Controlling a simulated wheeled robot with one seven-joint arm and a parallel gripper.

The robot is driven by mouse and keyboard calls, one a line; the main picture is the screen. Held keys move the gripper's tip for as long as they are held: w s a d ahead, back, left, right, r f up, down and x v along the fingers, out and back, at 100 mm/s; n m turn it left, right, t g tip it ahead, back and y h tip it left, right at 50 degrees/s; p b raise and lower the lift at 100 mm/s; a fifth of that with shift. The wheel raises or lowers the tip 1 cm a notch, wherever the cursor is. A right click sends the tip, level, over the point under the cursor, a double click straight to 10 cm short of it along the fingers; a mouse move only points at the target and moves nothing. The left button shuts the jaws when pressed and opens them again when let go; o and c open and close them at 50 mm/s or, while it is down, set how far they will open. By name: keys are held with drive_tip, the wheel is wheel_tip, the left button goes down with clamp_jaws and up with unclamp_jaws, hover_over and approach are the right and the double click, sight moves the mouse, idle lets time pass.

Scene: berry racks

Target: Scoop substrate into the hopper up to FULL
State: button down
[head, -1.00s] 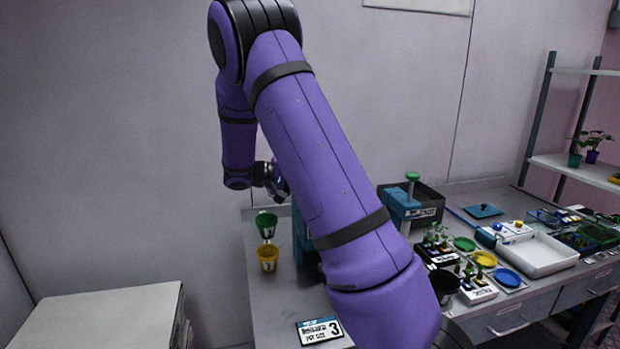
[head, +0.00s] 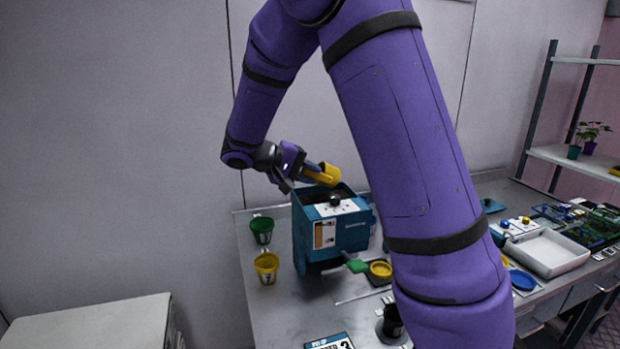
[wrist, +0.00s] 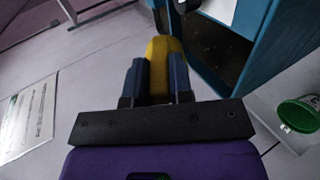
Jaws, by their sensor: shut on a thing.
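The hopper (head: 335,228) is a blue box machine with an open top, a dark knob and a label panel on its front. It stands on the bench in the head view. In the wrist view its blue wall (wrist: 283,55) and dark inside (wrist: 222,47) show at the upper right. My gripper (head: 306,171) is shut on the yellow scoop (head: 323,174), just above the hopper's back left rim. The scoop also shows between the fingers in the wrist view (wrist: 165,60). I cannot tell whether the scoop holds substrate. The FULL mark cannot be read.
A green cup (head: 262,229) and a yellow cup (head: 267,267) stand left of the hopper. A green-ended lever (head: 357,266) juts from its front. A white tray (head: 547,252) is at right. My arm hides much of the bench.

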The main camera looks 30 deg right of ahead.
drive_tip(key=shift+s+d+r+t+y, duration=0.1)
drive_tip(key=shift+d+r+t+y, duration=0.1)
drive_tip(key=shift+r+y, duration=0.35)
drive_tip(key=shift+d+r+t+y, duration=0.1)
drive_tip(key=shift+d+r+y, duration=0.1)
drive_tip(key=shift+r+y, duration=0.35)
drive_tip(key=y, duration=0.1)
drive_tip(key=d+r+y, duration=0.1)
drive_tip(key=y, duration=0.1)
drive_tip(key=r+t+y, duration=0.1)
drive_tip(key=shift+s+d+y, duration=0.25)
drive_tip(key=shift+d+y, duration=0.05)
drive_tip(key=shift+d, duration=0.1)
drive_tip(key=d+y, duration=0.1)
drive_tip(key=r+t+y, duration=0.1)
drive_tip(key=y, duration=0.1)
drive_tip(key=d+y, duration=0.1)
drive_tip(key=y, duration=0.1)
drive_tip(key=shift+s+d+r+t, duration=0.3)
drive_tip(key=shift+s+d+t, duration=0.05)
drive_tip(key=shift+s+t, duration=0.05)
